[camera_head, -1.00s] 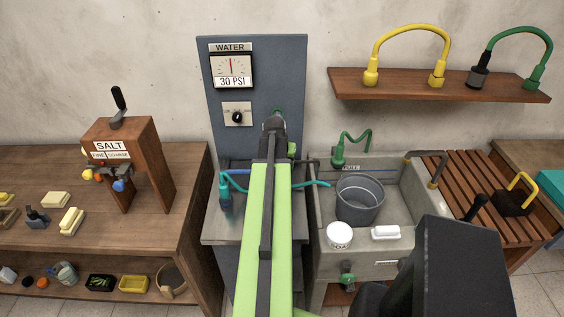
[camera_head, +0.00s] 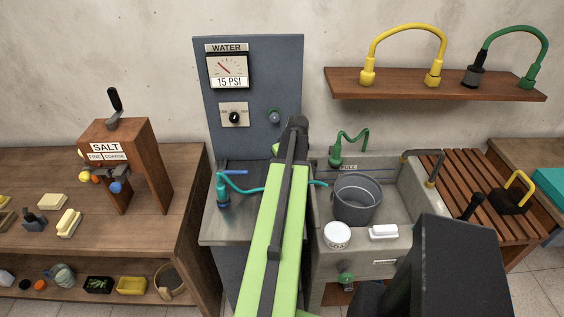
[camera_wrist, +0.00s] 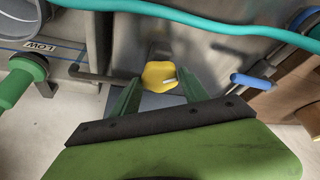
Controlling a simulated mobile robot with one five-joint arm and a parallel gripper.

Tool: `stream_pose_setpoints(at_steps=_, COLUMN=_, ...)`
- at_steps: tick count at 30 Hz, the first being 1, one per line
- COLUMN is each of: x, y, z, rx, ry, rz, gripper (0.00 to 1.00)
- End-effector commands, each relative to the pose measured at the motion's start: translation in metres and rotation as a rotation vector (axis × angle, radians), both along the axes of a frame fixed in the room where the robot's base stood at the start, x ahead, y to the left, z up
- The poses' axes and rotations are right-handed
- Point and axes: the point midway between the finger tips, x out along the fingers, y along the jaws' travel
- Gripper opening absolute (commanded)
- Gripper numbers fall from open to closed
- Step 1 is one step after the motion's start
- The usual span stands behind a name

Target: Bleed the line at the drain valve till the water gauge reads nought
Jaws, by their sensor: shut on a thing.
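The water gauge (camera_head: 227,70) on the grey panel reads 15 PSI, with its needle tilted left. In the wrist view, my gripper (camera_wrist: 160,88) is shut on a yellow knob (camera_wrist: 160,72), which I take for the drain valve. The knob sits between the green fingers, above a metal surface. In the head view my arm hides the knob and the fingers. A teal hose (camera_head: 250,190) runs behind my arm toward a grey bucket (camera_head: 357,200) in the sink. Whether water is running cannot be seen.
A blue lever (camera_wrist: 252,81) is right of my gripper and a green fitting (camera_wrist: 20,80) is left, near a LOW label. The sink (camera_head: 405,215) stands right, a wooden bench (camera_head: 165,215) left.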

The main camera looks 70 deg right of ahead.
Motion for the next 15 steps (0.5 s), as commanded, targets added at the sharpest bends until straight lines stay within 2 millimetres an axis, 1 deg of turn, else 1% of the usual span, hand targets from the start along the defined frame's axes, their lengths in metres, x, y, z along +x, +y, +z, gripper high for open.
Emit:
stream_pose_setpoints(at_steps=1, x=0.0026, y=-0.0010, z=0.0002, rx=-0.001, ry=-0.006, rz=0.019, gripper=0.12)
stream_pose_setpoints(at_steps=6, x=0.0027, y=-0.0004, z=0.0000, rx=0.001, ry=-0.005, rz=0.069, gripper=0.12)
stream_pose_setpoints(at_steps=15, x=0.0030, y=0.0004, z=-0.0001, rx=0.002, ry=-0.005, rz=0.094, gripper=0.12)
